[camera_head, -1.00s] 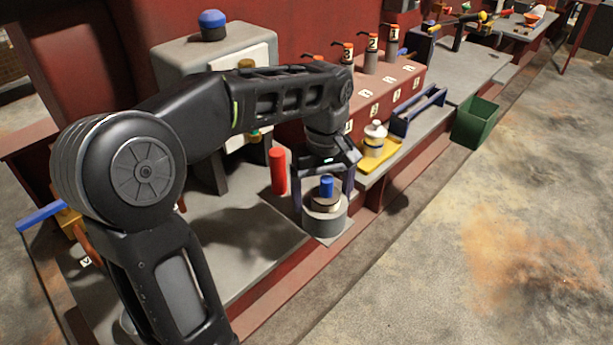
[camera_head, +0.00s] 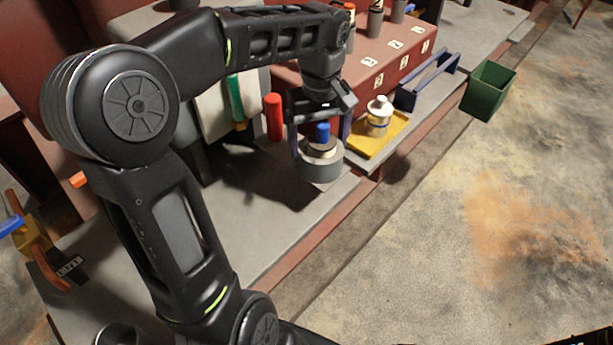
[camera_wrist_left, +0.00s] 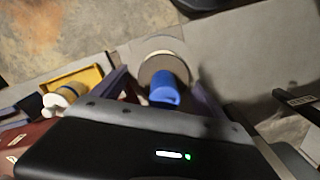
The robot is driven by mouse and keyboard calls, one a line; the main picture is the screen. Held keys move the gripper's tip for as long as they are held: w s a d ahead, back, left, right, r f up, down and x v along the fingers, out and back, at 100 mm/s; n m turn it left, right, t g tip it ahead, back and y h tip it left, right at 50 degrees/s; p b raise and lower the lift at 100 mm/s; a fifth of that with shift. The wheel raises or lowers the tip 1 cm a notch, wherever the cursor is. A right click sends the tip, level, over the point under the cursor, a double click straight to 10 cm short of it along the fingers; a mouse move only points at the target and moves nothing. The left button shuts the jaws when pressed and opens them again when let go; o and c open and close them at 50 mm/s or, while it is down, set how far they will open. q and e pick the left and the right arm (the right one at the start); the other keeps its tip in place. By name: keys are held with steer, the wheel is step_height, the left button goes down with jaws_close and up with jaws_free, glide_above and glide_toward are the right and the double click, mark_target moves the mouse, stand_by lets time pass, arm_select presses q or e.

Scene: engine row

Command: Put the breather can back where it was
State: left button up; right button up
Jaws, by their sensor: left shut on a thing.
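The grey round can with a blue knob on top, which I take for the breather can (camera_head: 320,167), is at the front edge of the grey bench top (camera_head: 245,215). My left gripper (camera_head: 320,146) reaches down over it, with one finger on each side, shut on it. The can looks upright. I cannot tell whether its base touches the bench. In the left wrist view the blue knob (camera_wrist_left: 165,91) and the can's round body (camera_wrist_left: 163,62) show between the fingers. My right gripper is not in view.
A red cylinder (camera_head: 273,117) stands close left of the can. Beyond are a blue rack (camera_head: 428,80) and a green bin (camera_head: 489,90). The bench left of the can is mostly clear.

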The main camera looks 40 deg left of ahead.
arm_select(q)
steer(key=shift+f, duration=2.75)
step_height(320, 180, down, 4)
steer(key=shift+r, duration=0.15)
steer(key=shift+f, duration=0.25)
steer(key=o, duration=1.7)
steer(key=shift+r, duration=0.15)
